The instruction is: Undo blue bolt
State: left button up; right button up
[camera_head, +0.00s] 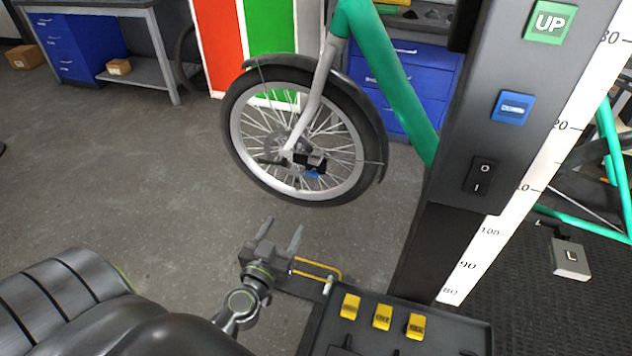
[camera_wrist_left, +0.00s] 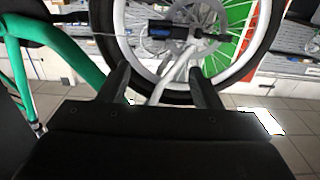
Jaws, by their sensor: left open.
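A small blue part (camera_head: 313,174), which looks like the blue bolt, sits on a black fitting (camera_head: 309,160) near the hub of the bike's front wheel (camera_head: 240,128). In the left wrist view a blue patch (camera_wrist_left: 158,32) shows on a black cylinder near the wheel's hub; its exact shape is too small to tell. My left gripper (camera_head: 284,229) is open and empty, below the wheel and apart from it. In the left wrist view its two fingers (camera_wrist_left: 158,78) point toward the wheel, with the blue patch beyond and above their gap. My right gripper is out of view.
A grey column (camera_head: 462,110) with an UP button (camera_head: 549,23) stands right of the wheel. A dark tray (camera_head: 452,340) with several yellow pieces (camera_head: 382,316) lies right of my left gripper. The green frame (camera_head: 392,85) rises above the wheel.

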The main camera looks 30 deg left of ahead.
aim_at(311, 176)
pick_arm(q)
jog(key=b+x, duration=0.1)
jog(key=x, duration=1.6)
jog(key=shift+w+a, duration=0.15)
jog(key=shift+w, duration=0.05)
jog(key=shift+c, duration=0.5)
jog(key=c, duration=0.9)
